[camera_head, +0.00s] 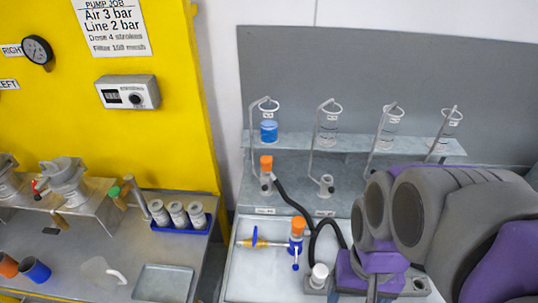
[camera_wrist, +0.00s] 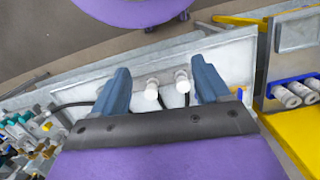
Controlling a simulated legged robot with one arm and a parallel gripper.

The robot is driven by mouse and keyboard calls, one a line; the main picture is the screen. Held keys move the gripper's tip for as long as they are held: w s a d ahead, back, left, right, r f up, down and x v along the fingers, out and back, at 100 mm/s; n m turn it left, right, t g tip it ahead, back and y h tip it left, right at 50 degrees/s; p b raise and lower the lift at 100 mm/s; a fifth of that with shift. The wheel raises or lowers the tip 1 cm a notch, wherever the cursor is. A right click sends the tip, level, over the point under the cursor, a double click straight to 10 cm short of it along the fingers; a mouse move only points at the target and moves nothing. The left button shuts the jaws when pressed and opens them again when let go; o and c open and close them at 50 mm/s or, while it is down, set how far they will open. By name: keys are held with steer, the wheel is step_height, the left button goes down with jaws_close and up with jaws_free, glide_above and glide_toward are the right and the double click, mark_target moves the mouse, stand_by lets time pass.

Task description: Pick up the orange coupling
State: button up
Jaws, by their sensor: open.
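Two orange pieces show on the right bench in the head view. One orange piece (camera_head: 266,163) sits on an upright fitting on the raised grey shelf, with a black hose beside it. Another orange piece (camera_head: 297,226) tops an upright blue-banded fitting on the lower bench. I cannot tell which is the coupling. My gripper (camera_wrist: 160,72) is open in the wrist view, with nothing held. Two white-capped posts (camera_wrist: 152,90) (camera_wrist: 182,80) show between its fingers, beyond them. In the head view my purple gripper end is right of both orange pieces, apart from them; its fingertips are unclear.
A black hose (camera_head: 290,203) crosses the bench. A white-capped post (camera_head: 319,272) stands at the front. Glass cylinders (camera_head: 327,128) on bent stands line the back. The left bench holds grey canisters in a blue tray (camera_head: 186,229), orange and blue cups (camera_head: 36,270) and an empty metal tray (camera_head: 163,282).

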steer(key=w+a+r+m+p, duration=0.1)
steer(key=w+a+r+m, duration=0.15)
steer(key=w, duration=0.55)
steer(key=w+a+r+m+p, duration=0.15)
steer(key=w+r, duration=0.25)
steer(key=w, duration=0.4)
steer(key=m+t+p, duration=0.2)
steer(key=m+p, duration=0.1)
steer(key=m, duration=1.2)
glide_above(266, 159)
step_height(266, 159, down, 5)
step_height(266, 159, down, 6)
steer(key=b, duration=0.4)
steer(key=shift+r, duration=0.25)
step_height(266, 159, down, 6)
steer(key=shift+f+b, duration=0.1)
steer(key=shift+b, duration=0.4)
steer(key=shift+w+f+b, duration=0.2)
steer(key=shift+f+b, duration=0.4)
steer(key=shift+f, duration=2.2)
jaws_close()
